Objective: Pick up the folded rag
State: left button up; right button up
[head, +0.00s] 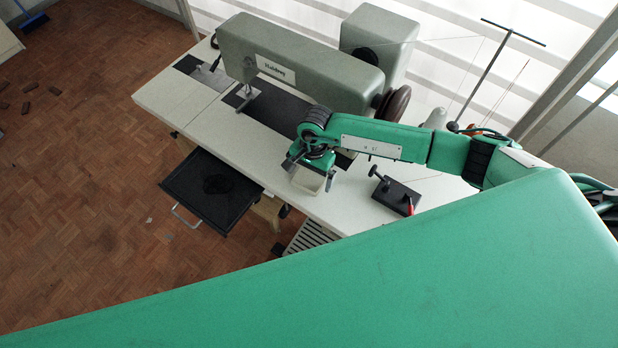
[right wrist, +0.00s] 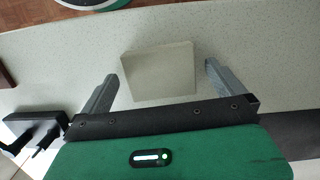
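The folded rag (right wrist: 158,72) is a pale, flat, squarish pad on the speckled white table, near its front edge. In the right wrist view it lies between the two fingers of my right gripper (right wrist: 161,70), which are spread wide. A gap shows between the rag and each finger. In the head view my right gripper (head: 311,172) is over the table in front of the sewing machine, and the rag (head: 307,181) shows partly below it. Whether the fingers touch the table is unclear. My left gripper is not in view.
The grey-green sewing machine (head: 300,66) stands behind the gripper on the white table (head: 344,204). A small dark block with a knob and a red part (head: 396,195) sits to the right. A black tray (head: 211,190) with a handle hangs below the front edge. A thread stand (head: 487,73) rises behind.

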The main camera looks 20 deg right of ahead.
aim_at(310, 177)
jog(key=c, duration=1)
jog(key=shift+r, duration=0.2)
notch_tip(310, 177, up, 20)
jog(key=b, duration=0.5)
jog(key=shift+f, duration=0.15)
